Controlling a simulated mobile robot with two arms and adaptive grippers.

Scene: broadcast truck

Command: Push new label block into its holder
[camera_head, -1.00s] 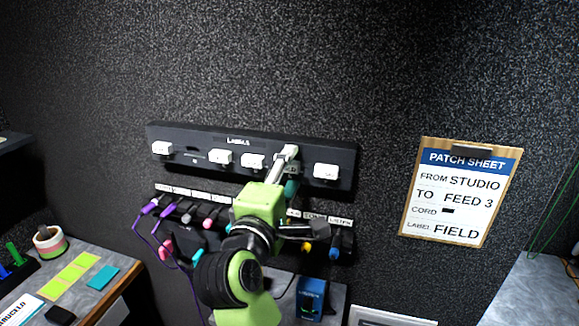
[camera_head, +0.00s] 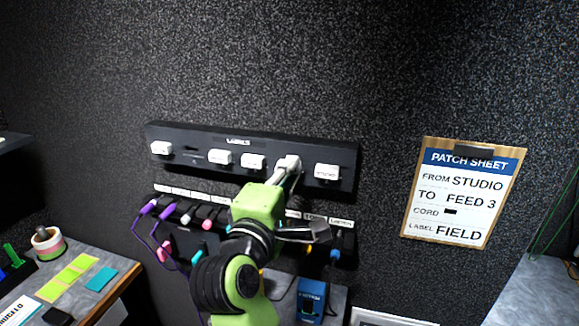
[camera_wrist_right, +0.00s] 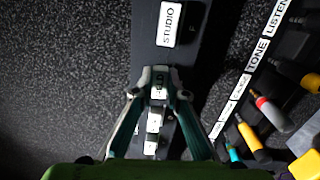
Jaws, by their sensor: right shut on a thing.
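A dark holder rail marked LABELS (camera_head: 330,152) is fixed to the wall and carries a row of white label blocks. My right gripper (camera_head: 287,172) reaches up to the rail and is shut on a white label block (camera_head: 289,162), between two other blocks. In the right wrist view the fingertips (camera_wrist_right: 158,84) close around this block (camera_wrist_right: 157,93), against the rail (camera_wrist_right: 145,40). Its text is too small to read, and how deep it sits cannot be told. The block reading STUDIO (camera_wrist_right: 169,24) is just beyond the fingertips. My left gripper is not in view.
Below the rail is a patch panel with a white label strip (camera_head: 205,194) and coloured plugs and cords, partly hidden by my right arm. A patch sheet clipboard (camera_head: 465,195) hangs at right, reading LABEL FIELD. A desk (camera_head: 105,295) with sticky notes and tape is at lower left.

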